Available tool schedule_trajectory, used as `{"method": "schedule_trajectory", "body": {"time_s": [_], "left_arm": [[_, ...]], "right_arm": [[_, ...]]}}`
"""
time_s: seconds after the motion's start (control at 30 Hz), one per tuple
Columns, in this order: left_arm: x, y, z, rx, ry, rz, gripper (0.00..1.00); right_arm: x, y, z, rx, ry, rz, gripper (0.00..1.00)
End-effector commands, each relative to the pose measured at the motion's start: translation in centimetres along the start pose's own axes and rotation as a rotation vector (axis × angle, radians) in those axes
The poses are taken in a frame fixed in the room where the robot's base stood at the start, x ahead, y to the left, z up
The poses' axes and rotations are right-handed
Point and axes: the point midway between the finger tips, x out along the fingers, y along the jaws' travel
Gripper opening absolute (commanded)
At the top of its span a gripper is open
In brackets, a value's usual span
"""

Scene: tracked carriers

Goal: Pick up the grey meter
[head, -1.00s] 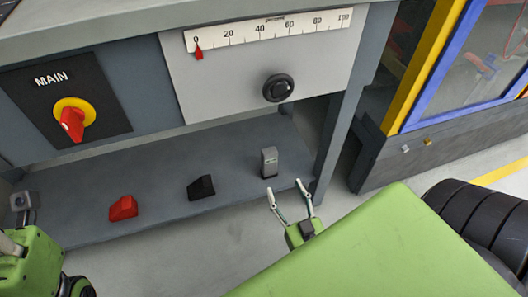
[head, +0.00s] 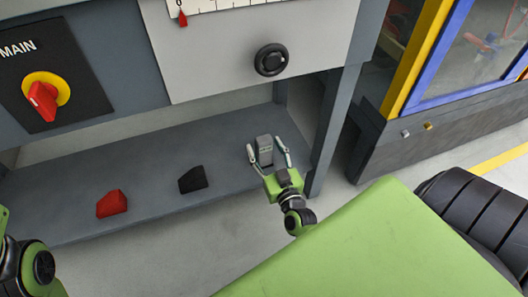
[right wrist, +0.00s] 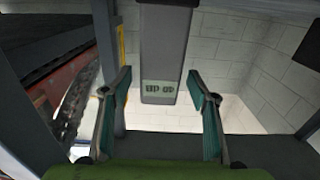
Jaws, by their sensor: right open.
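The grey meter (head: 264,144) stands upright on the grey lower shelf (head: 150,165), near its right end. In the right wrist view the meter (right wrist: 165,45) shows large ahead, with its small display facing me. My right gripper (head: 266,152) is open, one finger to each side of the meter as seen in the head view. In the right wrist view the meter lies between the lines of the open fingers (right wrist: 157,82). I see no contact, and cannot tell how far the fingers reach around it. My left gripper is not in view.
A black block (head: 193,180) and a red block (head: 112,204) lie on the shelf left of the meter. Above are a panel with a black knob (head: 271,60) and a red main switch (head: 42,100). A grey post (head: 330,130) stands close right of my right gripper.

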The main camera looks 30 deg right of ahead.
Motion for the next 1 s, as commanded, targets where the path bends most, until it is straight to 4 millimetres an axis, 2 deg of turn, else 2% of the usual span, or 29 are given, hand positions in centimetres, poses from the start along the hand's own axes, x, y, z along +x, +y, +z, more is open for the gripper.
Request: {"method": "schedule_trajectory", "body": {"time_s": [0.1, 0.37, 0.5, 0.57, 1.0], "left_arm": [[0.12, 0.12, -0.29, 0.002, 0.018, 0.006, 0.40], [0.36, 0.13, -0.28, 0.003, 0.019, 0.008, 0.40], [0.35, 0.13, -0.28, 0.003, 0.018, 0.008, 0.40], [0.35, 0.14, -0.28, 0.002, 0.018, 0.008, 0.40], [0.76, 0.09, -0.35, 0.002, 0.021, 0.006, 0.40]], "right_arm": [[1.20, -0.02, 0.11, 0.001, 0.002, 0.000, 0.54], [1.44, -0.01, -0.04, 0.000, 0.000, 0.000, 0.54], [1.43, -0.01, -0.04, 0.000, 0.000, 0.000, 0.20], [1.42, 0.00, -0.03, 0.000, 0.000, 0.000, 0.07], [1.43, 0.02, -0.74, 0.000, 0.002, 0.001, 0.07]]}}
